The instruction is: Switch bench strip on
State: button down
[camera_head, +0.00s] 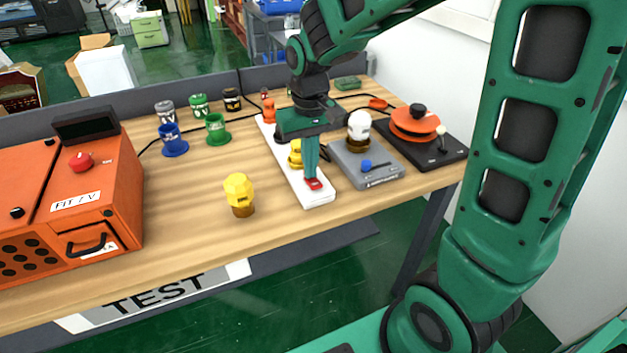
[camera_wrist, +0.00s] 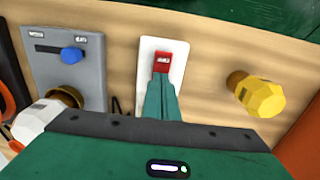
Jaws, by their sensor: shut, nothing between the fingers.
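The bench strip (camera_head: 319,200) is a long white bar lying on the wooden bench, running away from the front edge. A red rocker switch (camera_head: 313,184) sits at its near end. My gripper (camera_head: 311,178) is shut and empty, pointing down with its tips at the switch. In the wrist view the strip (camera_wrist: 176,70) shows around the red switch (camera_wrist: 163,58), and my closed fingertips (camera_wrist: 161,78) overlap the switch's lower edge. I cannot tell whether they touch it. The fingers hide part of the strip, and the switch's on or off state is unclear.
A grey device with a blue knob (camera_head: 366,165) stands close right of the strip, beside an orange-topped black unit (camera_head: 416,125). An orange machine (camera_head: 95,190) fills the bench's left end. Several coloured pots stand behind.

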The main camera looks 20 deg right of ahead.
notch_tip(320, 180, up, 7)
dwell(0.9)
dwell(0.4)
jog(key=s+d+f+m, duration=0.1)
jog(key=s+d+m, duration=0.2)
jog(key=s+d, duration=0.6)
jog(key=s+d+f+m, duration=0.2)
jog(key=s+d, duration=0.6)
jog(key=s, duration=0.6)
jog(key=shift+s+d+f+m, duration=0.25)
jog(key=shift+d+m, duration=0.1)
jog(key=shift+m, duration=0.35)
jog(key=shift+w+f, duration=0.2)
jog(key=shift+w, duration=0.45)
